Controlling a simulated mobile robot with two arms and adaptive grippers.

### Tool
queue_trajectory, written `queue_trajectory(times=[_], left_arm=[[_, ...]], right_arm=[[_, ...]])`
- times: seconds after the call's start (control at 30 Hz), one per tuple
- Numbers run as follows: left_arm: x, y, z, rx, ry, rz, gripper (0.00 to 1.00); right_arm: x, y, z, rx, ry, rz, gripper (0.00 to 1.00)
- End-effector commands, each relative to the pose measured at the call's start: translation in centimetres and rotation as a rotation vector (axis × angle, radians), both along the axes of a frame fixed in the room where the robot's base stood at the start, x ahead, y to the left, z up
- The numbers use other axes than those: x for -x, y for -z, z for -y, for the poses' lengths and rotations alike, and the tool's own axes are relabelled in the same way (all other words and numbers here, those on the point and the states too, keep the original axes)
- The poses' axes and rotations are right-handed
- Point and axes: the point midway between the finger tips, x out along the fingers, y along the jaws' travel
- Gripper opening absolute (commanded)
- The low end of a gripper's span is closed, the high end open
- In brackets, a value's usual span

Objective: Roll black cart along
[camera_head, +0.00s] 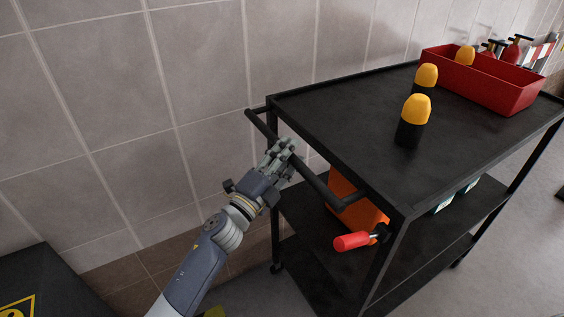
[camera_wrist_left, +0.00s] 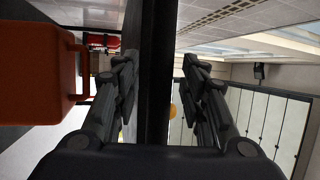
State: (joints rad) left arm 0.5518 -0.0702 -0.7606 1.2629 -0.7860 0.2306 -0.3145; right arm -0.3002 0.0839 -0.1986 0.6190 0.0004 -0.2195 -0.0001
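The black cart (camera_head: 345,118) stands along the tiled wall, with a dark top shelf and lower shelves. Its black push handle (camera_head: 318,187) sticks out from the near left end. My left gripper (camera_head: 284,150) is at the middle of this handle, its fingers reaching across it. In the left wrist view my left gripper (camera_wrist_left: 158,80) has its fingers spread on both sides of a black bar (camera_wrist_left: 157,45), with narrow gaps visible. The bar lines up with the cart's end, so handle and shelf edge are hard to separate there. My right gripper is not in view.
On the cart stand yellow-and-black bottles (camera_head: 413,122) and a red bin (camera_head: 485,82). A dark box (camera_head: 45,285) with a warning sign is at lower left. Floor shows at right.

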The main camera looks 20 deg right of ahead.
Motion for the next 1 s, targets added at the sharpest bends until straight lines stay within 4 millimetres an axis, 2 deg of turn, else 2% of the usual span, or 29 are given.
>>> queue_trajectory(times=[0.17,0.6,0.8,1.0], left_arm=[[0.9,0.6,-1.5,-0.003,-0.002,-0.001,0.39],[5.6,2.6,-8.0,-0.001,0.0,-0.003,0.39],[6.5,2.9,-9.3,0.0,0.001,-0.002,0.39],[6.6,2.9,-9.4,0.0,0.001,-0.001,0.39]], right_arm=[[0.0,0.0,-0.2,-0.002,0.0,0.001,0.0],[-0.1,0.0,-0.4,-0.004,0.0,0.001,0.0],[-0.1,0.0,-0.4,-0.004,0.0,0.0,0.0],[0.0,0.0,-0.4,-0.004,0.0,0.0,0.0]])
